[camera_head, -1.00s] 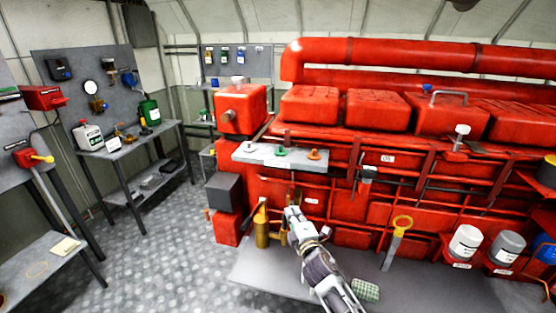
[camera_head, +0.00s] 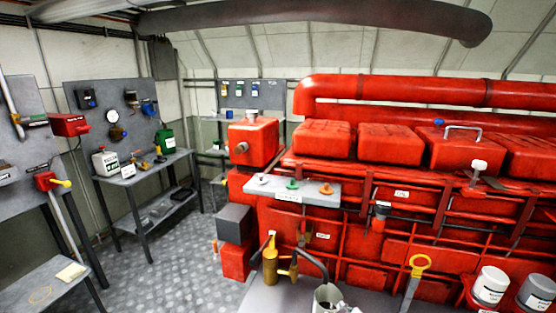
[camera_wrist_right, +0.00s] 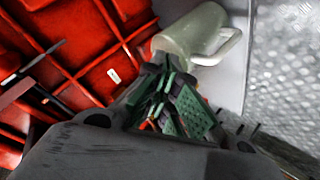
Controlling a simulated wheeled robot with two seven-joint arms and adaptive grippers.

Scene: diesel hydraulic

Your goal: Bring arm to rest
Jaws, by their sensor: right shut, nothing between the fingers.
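My right gripper (camera_wrist_right: 162,92) shows in the right wrist view with its green-padded fingers together and nothing visible between them. Just beyond the fingertips is a pale jug (camera_wrist_right: 190,35) with a handle; I cannot tell whether they touch. In the head view, a grey jug-like container with a dark opening (camera_head: 324,298) stands at the bottom edge, in front of the red engine (camera_head: 385,185). A small pale part beside it may belong to my right arm, which is otherwise out of that view. My left gripper is not in view.
A brass oil can (camera_head: 270,262) and a yellow-ringed dipstick handle (camera_head: 419,265) stand near the engine front. White and grey canisters (camera_head: 490,286) are at lower right. A grey workbench (camera_head: 150,172) stands at left. The patterned floor (camera_head: 165,265) between is clear.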

